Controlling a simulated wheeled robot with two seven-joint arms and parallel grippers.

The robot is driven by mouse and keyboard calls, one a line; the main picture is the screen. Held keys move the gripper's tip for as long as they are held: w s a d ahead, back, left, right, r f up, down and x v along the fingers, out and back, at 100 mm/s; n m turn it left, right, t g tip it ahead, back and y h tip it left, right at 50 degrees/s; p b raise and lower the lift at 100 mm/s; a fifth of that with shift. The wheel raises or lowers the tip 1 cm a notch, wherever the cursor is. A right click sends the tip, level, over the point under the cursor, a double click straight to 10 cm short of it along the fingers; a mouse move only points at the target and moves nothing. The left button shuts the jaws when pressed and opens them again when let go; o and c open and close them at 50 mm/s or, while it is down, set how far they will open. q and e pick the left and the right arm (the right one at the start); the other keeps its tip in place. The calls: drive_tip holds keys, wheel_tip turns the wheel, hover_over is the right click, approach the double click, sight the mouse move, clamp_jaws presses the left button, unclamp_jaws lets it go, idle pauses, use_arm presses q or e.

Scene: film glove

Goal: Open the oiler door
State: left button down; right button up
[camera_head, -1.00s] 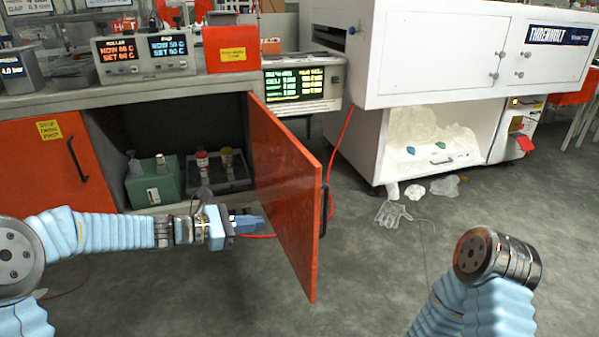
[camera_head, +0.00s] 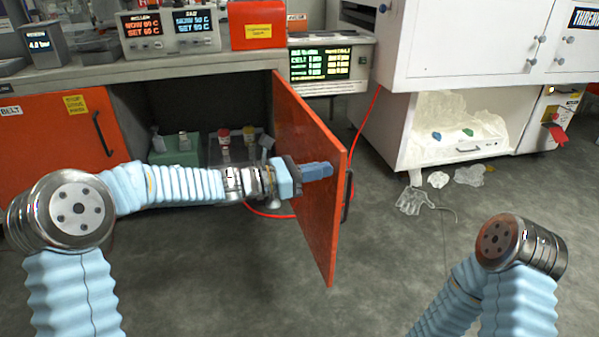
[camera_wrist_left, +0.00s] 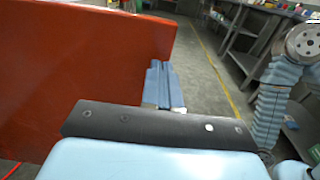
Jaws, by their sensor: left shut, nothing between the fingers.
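The orange-red oiler door (camera_head: 312,165) stands wide open, swung out from the cabinet under the bench, with its black handle (camera_head: 347,195) on the far right side. My left gripper (camera_head: 318,171) is shut and empty, at the inner face of the door. In the left wrist view the door (camera_wrist_left: 85,75) fills the left side, and the shut blue fingers (camera_wrist_left: 164,86) lie near its edge; I cannot tell whether they touch it. My right gripper is out of the head view; only my right arm shows at the lower right.
Inside the open cabinet are a green box (camera_head: 178,151) and several small bottles behind my left arm. A second orange door (camera_head: 55,150) at the left is closed. A white cabinet (camera_head: 440,60) stands at the right, with a clear glove (camera_head: 413,201) on the floor. Grey floor ahead is free.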

use_arm(q)
drive_tip(key=shift+w+d, duration=0.2)
drive_tip(key=shift+d, duration=0.3)
drive_tip(key=shift+w+d, duration=0.1)
drive_tip(key=shift+d, duration=0.2)
drive_tip(key=w+d+t+b, duration=0.1)
drive_tip(key=w+d, duration=0.2)
drive_tip(key=d, duration=0.4)
drive_tip(key=w+d+n+t+y+b, duration=0.1)
drive_tip(key=w+d, duration=0.3)
drive_tip(key=d, duration=0.4)
drive_tip(key=shift+w+d+n, duration=0.15)
drive_tip(key=shift+d+n, duration=0.05)
drive_tip(key=shift+n, duration=0.1)
drive_tip(key=shift+a, duration=0.1)
